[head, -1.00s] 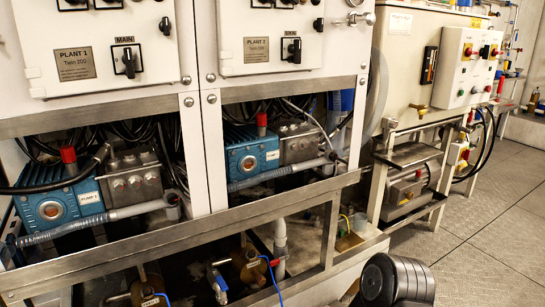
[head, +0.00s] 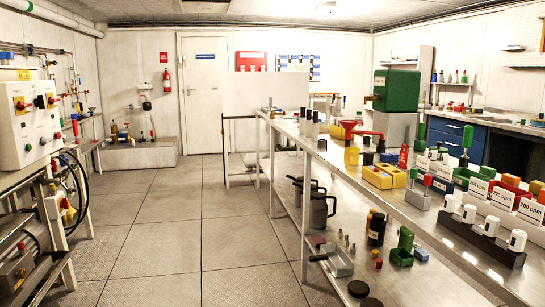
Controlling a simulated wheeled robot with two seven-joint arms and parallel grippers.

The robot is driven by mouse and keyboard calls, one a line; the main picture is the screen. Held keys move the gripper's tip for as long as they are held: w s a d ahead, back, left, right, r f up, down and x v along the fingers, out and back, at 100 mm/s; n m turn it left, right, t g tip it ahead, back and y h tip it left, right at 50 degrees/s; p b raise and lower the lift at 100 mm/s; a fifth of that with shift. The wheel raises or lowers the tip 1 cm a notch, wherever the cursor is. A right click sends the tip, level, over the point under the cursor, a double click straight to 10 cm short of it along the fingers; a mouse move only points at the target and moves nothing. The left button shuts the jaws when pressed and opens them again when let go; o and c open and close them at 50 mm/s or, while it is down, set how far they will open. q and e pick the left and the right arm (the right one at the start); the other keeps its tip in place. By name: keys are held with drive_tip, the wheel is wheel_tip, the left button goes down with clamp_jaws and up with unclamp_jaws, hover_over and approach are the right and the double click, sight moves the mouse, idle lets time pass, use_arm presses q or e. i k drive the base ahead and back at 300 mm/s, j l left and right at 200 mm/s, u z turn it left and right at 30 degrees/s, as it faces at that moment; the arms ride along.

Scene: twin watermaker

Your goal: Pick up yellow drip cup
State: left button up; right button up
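I cannot make out for certain which thing is the yellow drip cup. Several yellow things show on the long metal bench (head: 440,218) at the right. A yellow container (head: 351,156) stands by a red funnel (head: 349,126). Nearer, a yellow open box (head: 377,178) sits beside another yellow box (head: 397,177). Small yellow parts (head: 68,208) also show on the machine at the left, too small to tell apart. Neither of my grippers is in view.
The tiled floor (head: 180,235) is clear between the machine's white control box (head: 30,122) at the left and the bench. Grey jugs (head: 316,205) and bottles crowd the lower shelf. A white door (head: 205,95) is at the back.

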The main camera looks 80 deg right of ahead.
sight(352, 154)
drive_tip(key=z, duration=3.3)
